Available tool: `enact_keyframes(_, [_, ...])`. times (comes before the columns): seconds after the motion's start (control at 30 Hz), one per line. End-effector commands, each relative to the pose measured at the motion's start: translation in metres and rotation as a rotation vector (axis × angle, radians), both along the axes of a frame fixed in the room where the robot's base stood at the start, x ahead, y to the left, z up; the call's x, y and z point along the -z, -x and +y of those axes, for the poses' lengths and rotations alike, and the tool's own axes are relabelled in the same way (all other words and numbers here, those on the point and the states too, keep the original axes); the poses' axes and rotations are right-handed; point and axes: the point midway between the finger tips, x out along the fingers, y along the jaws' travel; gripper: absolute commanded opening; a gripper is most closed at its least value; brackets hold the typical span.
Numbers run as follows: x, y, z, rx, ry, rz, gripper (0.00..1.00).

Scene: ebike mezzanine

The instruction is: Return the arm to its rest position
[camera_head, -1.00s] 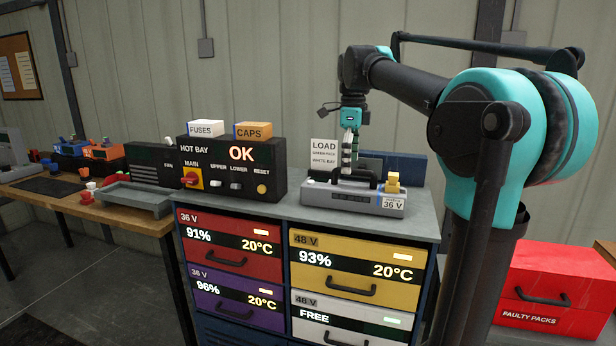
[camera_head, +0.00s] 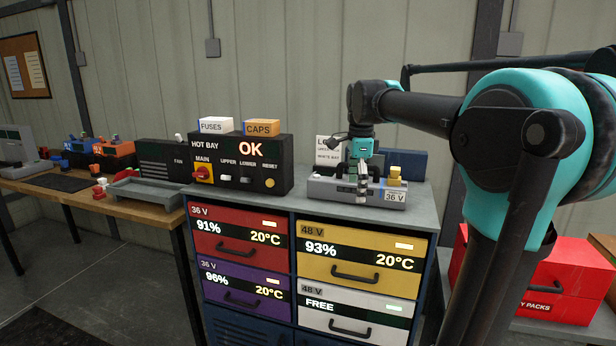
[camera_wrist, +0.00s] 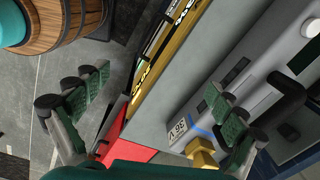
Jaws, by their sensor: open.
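My gripper (camera_head: 362,183) hangs from my arm in front of the grey 36 V dock (camera_head: 330,187) on top of the battery cabinet (camera_head: 415,212). Its fingers point down and overlap the dock in the head view. In the wrist view my gripper (camera_wrist: 160,115) shows two green-padded fingers spread wide with nothing between them. The dock (camera_wrist: 250,75) lies to the right there, with a black handle, a yellow connector (camera_wrist: 202,152) and a 36 V label. Whether a finger touches the dock cannot be told.
The hot bay panel (camera_head: 240,165) reads OK and carries the fuses (camera_head: 215,125) and caps (camera_head: 262,128) boxes. A white LOAD sign (camera_head: 325,148) stands behind the dock. A red faulty packs box (camera_head: 560,280) is at right. A wooden barrel (camera_wrist: 60,20) shows in the wrist view.

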Motion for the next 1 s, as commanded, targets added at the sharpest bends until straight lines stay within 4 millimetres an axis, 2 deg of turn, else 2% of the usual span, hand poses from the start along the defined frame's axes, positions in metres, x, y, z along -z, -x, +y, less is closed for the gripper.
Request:
enact_keyframes(0.17, [0.048, 0.017, -0.011, -0.216, 0.016, -0.045, 0.96])
enact_keyframes(0.27, [0.086, 0.035, -0.019, -0.391, 0.037, -0.082, 0.96])
enact_keyframes(0.37, [0.129, 0.059, -0.028, -0.596, 0.071, -0.123, 0.96])
enact_keyframes(0.5, [0.189, 0.100, -0.039, -0.890, 0.137, -0.177, 0.96])
enact_keyframes(0.7, [0.259, 0.163, -0.051, -1.263, 0.251, -0.231, 0.96])
enact_keyframes(0.83, [0.285, 0.192, -0.055, -1.418, 0.308, -0.245, 0.96])
enact_keyframes(1.0, [0.297, 0.206, -0.056, -1.500, 0.339, -0.250, 0.96])
